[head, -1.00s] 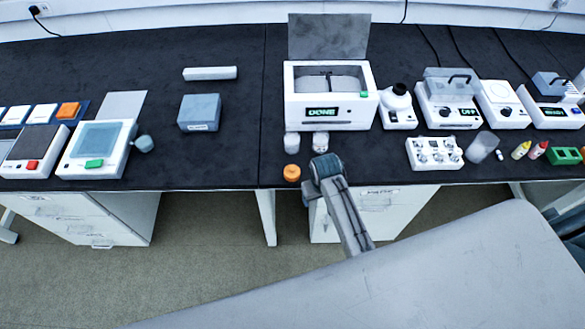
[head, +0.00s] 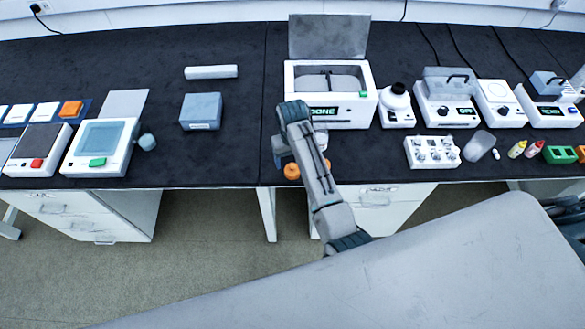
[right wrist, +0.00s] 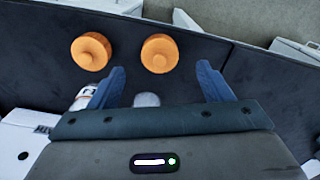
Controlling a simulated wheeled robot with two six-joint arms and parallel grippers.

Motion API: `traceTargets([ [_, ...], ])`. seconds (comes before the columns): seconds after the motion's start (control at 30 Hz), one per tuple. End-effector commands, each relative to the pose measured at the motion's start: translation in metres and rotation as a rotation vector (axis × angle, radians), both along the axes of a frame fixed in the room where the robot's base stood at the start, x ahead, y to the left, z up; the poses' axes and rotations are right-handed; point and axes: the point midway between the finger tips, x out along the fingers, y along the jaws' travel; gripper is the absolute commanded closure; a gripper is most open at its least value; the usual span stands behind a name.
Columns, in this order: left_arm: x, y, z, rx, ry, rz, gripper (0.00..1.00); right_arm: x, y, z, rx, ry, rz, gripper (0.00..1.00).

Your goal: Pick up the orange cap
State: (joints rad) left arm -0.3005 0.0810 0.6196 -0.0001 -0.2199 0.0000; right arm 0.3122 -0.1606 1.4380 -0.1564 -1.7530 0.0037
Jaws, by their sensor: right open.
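An orange cap (head: 291,171) stands near the front edge of the dark bench, partly covered by my right arm in the head view. In the right wrist view two similar round orange caps show: one cap (right wrist: 160,53) lies ahead of and between the fingertips, the other cap (right wrist: 91,51) lies left of them. My left gripper is not in view.
A labelled vial (right wrist: 82,98) and a pale round top (right wrist: 147,99) lie close to the right fingers. A white machine (head: 345,118) with a raised lid stands behind. A grey box (head: 200,111) stands left, with clear bench between it and the cap.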

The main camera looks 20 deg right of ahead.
Motion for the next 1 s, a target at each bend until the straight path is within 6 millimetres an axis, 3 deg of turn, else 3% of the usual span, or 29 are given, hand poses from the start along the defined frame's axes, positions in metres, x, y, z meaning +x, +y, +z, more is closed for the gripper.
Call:
traceTargets([
  [0.17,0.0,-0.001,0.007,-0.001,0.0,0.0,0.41,0.0,0.0,-0.011,0.0,0.001,0.0,0.28],
  [0.5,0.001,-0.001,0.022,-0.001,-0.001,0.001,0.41,0.003,-0.001,-0.053,0.001,0.0,0.001,0.28],
  [0.77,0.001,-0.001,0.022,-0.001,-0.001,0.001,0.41,0.003,-0.001,-0.057,0.001,-0.002,0.0,0.28],
  [1.0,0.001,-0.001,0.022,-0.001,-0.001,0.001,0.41,0.003,-0.001,-0.057,0.001,-0.001,0.0,0.71],
])
